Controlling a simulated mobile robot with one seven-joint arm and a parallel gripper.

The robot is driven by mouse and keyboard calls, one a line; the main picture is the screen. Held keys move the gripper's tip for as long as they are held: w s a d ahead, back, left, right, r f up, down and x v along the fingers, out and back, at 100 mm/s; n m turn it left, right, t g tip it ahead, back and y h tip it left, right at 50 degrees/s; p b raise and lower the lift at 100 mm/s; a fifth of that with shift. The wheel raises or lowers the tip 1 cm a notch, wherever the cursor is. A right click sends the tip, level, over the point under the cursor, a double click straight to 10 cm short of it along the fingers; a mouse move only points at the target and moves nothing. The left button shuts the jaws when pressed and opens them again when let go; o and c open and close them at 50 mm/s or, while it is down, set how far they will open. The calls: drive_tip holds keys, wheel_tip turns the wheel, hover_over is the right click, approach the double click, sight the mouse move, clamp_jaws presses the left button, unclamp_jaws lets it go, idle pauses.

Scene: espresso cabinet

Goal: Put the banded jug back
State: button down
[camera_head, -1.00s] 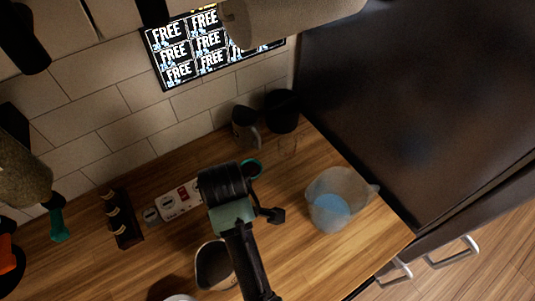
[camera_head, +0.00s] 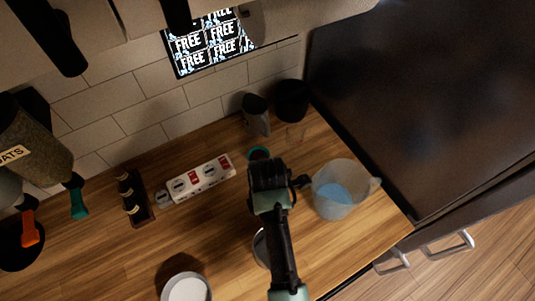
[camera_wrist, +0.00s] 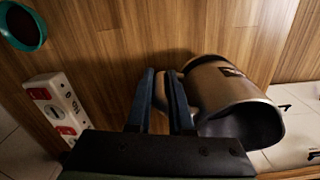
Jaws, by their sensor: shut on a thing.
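A metal jug (camera_wrist: 226,90) with a dark mark on its side is at the right of the wrist view. Its open rim faces the lower right there. My gripper (camera_wrist: 163,82) is shut on the jug's handle. In the head view my gripper (camera_head: 268,178) is over the wooden counter, and only a pale edge of the jug (camera_head: 261,248) shows beside my arm; the rest is hidden. I cannot tell how high the jug is above the counter. A dark grey jug (camera_head: 256,114) stands at the back by the tiled wall.
A clear jug with blue in it (camera_head: 337,196) stands close right of my gripper. A black container (camera_head: 291,99), a teal-rimmed cup (camera_wrist: 22,26), a power strip (camera_head: 201,178), a dark rack (camera_head: 132,198) and a white round vessel (camera_head: 187,288) are around. Front right counter is clear.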

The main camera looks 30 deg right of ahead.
drive_tip(key=shift+f, duration=1.55)
drive_tip(key=shift+f, duration=0.15)
drive_tip(key=c, duration=0.8)
unclamp_jaws()
wheel_tip(320, 180, up, 11)
drive_tip(key=shift+r, duration=0.15)
drive_tip(key=shift+r+p, duration=0.5)
drive_tip(key=shift+r, duration=0.1)
drive_tip(key=shift+f, duration=0.1)
